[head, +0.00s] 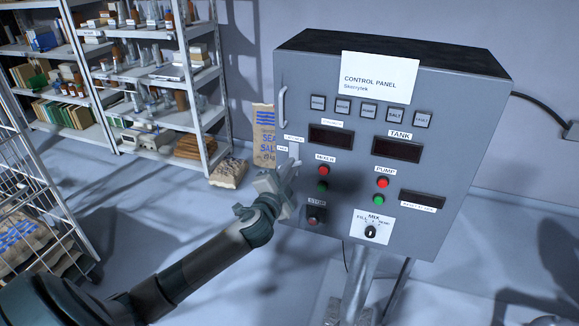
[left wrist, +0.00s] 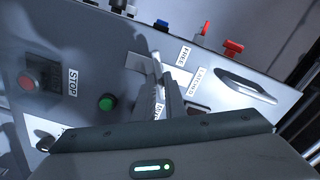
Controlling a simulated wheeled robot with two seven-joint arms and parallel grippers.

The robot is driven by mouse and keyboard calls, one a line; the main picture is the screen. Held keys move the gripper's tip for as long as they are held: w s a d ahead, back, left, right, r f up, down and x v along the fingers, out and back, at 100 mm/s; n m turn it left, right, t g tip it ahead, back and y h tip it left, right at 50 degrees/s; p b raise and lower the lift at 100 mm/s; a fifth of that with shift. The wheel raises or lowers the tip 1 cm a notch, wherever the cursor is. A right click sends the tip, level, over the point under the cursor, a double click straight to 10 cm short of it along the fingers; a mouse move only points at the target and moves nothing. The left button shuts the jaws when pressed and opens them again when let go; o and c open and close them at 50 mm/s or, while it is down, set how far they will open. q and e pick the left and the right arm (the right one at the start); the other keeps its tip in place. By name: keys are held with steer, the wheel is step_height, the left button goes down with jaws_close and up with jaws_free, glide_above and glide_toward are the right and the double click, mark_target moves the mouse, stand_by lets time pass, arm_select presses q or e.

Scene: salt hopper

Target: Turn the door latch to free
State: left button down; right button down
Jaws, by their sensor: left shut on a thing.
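The grey control panel (head: 345,75) stands on a post, with its door facing me. The latch labels, LATCHED (head: 293,139) and FREE (head: 282,149), sit at the door's left edge below the door handle (head: 283,107). My left gripper (head: 291,172) is at that edge, just below the labels. In the left wrist view, its fingers (left wrist: 163,85) are shut on the door latch beside the FREE label (left wrist: 184,56) and the LATCHED label (left wrist: 197,82). The fingers mostly hide the latch, so I cannot tell its angle. My right gripper is out of view.
The red mixer button (head: 323,170), green mixer button (head: 322,186) and stop button (head: 315,214) lie close right of and below my gripper. Shelves (head: 150,75) stand at the back left. A paper salt sack (head: 263,135) stands behind the panel's left side.

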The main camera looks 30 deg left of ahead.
arm_select(q)
steer(key=shift+d+f+m, duration=0.1)
steer(key=shift+m, duration=1.25)
steer(key=shift+f+m, duration=0.1)
steer(key=shift+m, duration=1.25)
steer(key=c, duration=1.8)
jaws_free()
